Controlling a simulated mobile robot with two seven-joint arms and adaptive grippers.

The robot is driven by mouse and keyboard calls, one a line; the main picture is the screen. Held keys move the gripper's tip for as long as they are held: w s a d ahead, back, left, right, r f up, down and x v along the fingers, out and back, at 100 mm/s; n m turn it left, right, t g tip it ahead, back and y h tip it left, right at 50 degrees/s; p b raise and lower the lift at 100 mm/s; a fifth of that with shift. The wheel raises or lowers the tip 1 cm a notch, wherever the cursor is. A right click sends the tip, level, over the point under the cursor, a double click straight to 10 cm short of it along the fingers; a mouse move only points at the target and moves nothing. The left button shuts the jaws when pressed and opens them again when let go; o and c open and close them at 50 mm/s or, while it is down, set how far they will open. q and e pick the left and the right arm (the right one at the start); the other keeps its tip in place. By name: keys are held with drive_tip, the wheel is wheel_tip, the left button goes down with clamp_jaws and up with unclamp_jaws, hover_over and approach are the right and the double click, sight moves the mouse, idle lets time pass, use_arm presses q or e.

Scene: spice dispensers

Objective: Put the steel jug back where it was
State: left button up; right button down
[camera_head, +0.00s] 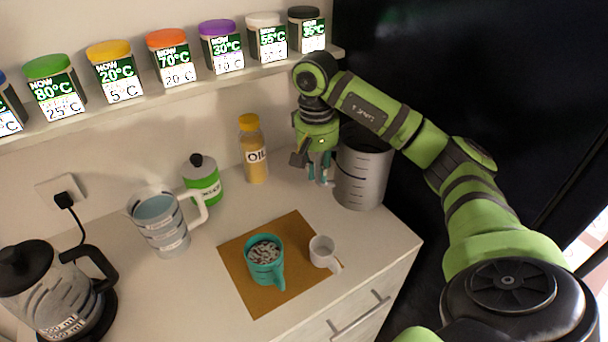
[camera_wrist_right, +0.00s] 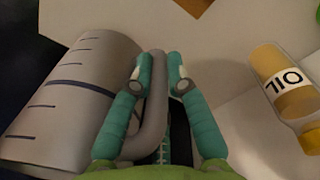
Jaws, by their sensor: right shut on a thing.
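The steel jug (camera_head: 364,178) is a grey cylinder with dark level marks at the right back of the counter, beside the dark panel. It appears upright and seems to stand on the counter. My right gripper (camera_head: 322,181) is at the jug's left side, pointing down. In the right wrist view the jug (camera_wrist_right: 62,100) is at left, and its curved grey handle (camera_wrist_right: 157,95) lies between the teal fingers of my right gripper (camera_wrist_right: 159,78), which are shut on it. My left gripper is not in view.
An oil bottle (camera_head: 254,150) stands left of my right gripper. A brown mat (camera_head: 262,300) holds a teal mug (camera_head: 265,262) and a small white cup (camera_head: 322,252). A glass pitcher (camera_head: 163,225), green-white jar (camera_head: 203,181) and kettle (camera_head: 48,290) stand left. A shelf of spice jars hangs above.

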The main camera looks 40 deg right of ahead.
drive_tip(key=w+f+p, duration=0.1)
drive_tip(key=f, duration=0.1)
drive_tip(key=w+a+f+p, duration=0.1)
drive_tip(key=w+f, duration=0.1)
drive_tip(key=w+f+p, duration=0.1)
drive_tip(key=f, duration=0.2)
drive_tip(key=shift+w+a, duration=0.15)
drive_tip(key=shift+w, duration=0.25)
drive_tip(key=shift+r, duration=0.1)
drive_tip(key=c, duration=1.2)
unclamp_jaws()
drive_tip(key=shift+f, duration=0.2)
drive_tip(key=shift+s, duration=0.1)
